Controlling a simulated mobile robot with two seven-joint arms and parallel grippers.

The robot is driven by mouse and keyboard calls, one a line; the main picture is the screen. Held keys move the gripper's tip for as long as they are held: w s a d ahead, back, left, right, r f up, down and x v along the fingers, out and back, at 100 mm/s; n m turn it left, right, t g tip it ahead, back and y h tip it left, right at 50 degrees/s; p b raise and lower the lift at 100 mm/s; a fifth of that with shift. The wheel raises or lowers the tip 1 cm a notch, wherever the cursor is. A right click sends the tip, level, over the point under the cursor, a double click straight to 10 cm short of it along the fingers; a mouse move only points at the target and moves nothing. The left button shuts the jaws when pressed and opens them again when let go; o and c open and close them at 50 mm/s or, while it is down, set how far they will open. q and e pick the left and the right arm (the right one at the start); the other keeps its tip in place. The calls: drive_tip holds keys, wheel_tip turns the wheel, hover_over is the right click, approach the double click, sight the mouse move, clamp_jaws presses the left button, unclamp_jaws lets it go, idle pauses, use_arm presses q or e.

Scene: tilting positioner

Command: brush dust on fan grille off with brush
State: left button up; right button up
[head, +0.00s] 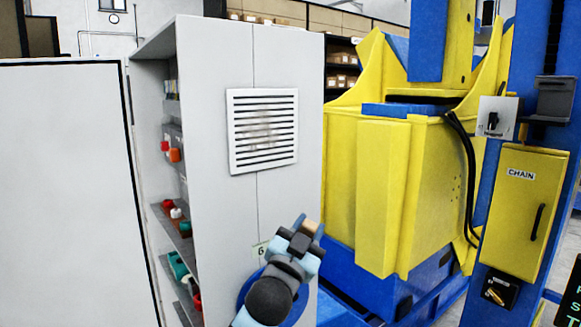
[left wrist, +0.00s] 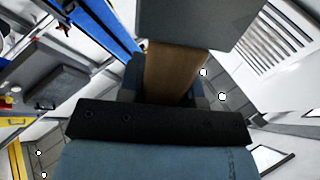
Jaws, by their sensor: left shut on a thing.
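The white fan grille (head: 236,131) is on the side of a grey cabinet, with dark horizontal slots. A faint grey-brown smudge of dust (head: 262,131) lies across its middle. My left gripper (head: 304,236) is below and to the right of the grille, apart from it. It is shut on the brush, whose tan part (head: 313,227) shows at the fingertips. In the left wrist view the brush's brown part (left wrist: 172,68) runs up from between the fingers, partly covered by a grey block. The grille also shows there (left wrist: 287,38) at upper right. The bristles cannot be made out. My right gripper is not in view.
The grey cabinet (head: 219,222) has open shelves on its left with coloured items. A yellow and blue positioner (head: 380,190) stands close on the right, with a yellow chain box (head: 527,205) beyond. The space in front of the grille is clear.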

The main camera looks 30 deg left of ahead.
use_arm(q)
drive_tip(key=s+a+r+m+t+y, duration=0.1)
drive_tip(key=a+r+m+t+y, duration=0.2)
drive_tip(key=r, duration=1.8)
drive_tip(key=w+a+h, duration=0.1)
drive_tip(key=w+a, duration=0.1)
drive_tip(key=a, duration=0.4)
drive_tip(key=shift+a+f+g, duration=0.15)
drive_tip(key=shift+a+g, duration=0.05)
drive_tip(key=shift+g, duration=0.1)
drive_tip(key=shift+w+a, duration=0.5)
drive_tip(key=shift+a, duration=0.35)
